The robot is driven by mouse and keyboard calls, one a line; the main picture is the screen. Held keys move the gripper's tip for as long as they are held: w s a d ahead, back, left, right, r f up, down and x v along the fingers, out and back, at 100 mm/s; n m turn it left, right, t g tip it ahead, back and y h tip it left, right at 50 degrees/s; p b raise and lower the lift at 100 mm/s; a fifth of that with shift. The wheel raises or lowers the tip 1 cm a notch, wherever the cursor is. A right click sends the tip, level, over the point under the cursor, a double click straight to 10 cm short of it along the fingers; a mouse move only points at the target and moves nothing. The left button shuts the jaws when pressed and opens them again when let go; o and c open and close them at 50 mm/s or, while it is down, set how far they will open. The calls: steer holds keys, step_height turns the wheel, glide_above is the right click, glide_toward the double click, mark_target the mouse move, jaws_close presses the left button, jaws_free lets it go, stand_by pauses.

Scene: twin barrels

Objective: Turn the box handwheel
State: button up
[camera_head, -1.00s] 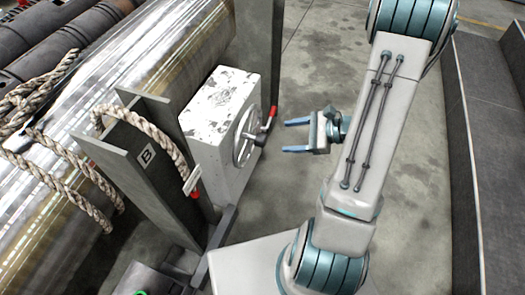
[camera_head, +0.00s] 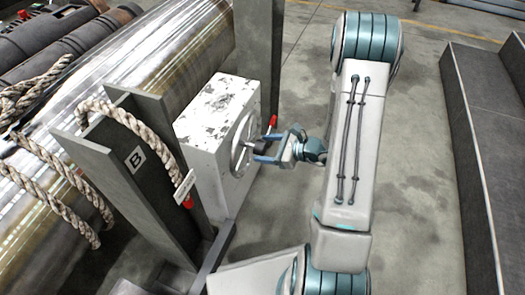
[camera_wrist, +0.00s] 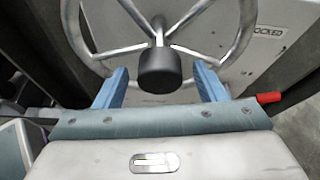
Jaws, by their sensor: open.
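The white, paint-chipped box (camera_head: 207,112) stands beside a dark upright post. Its metal handwheel (camera_head: 236,160) is on the face turned toward my arm. In the wrist view the handwheel (camera_wrist: 246,30) fills the top, with spokes meeting at a dark round hub (camera_wrist: 159,70). My gripper (camera_head: 262,149) is open at the wheel's front. In the wrist view its blue fingers (camera_wrist: 161,84) stand on either side of the hub, with a gap on each side. Whether they touch the spokes I cannot tell.
A red-tipped lever (camera_head: 272,122) sticks out near the wheel; its red end (camera_wrist: 268,97) is right of my gripper in the wrist view. A dark post marked B (camera_head: 135,160) carries a looped rope. Large metal barrels lie left. The floor right of my arm is clear up to a dark step.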

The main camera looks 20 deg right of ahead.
steer(key=shift+x, duration=0.8)
steer(key=c, duration=1.4)
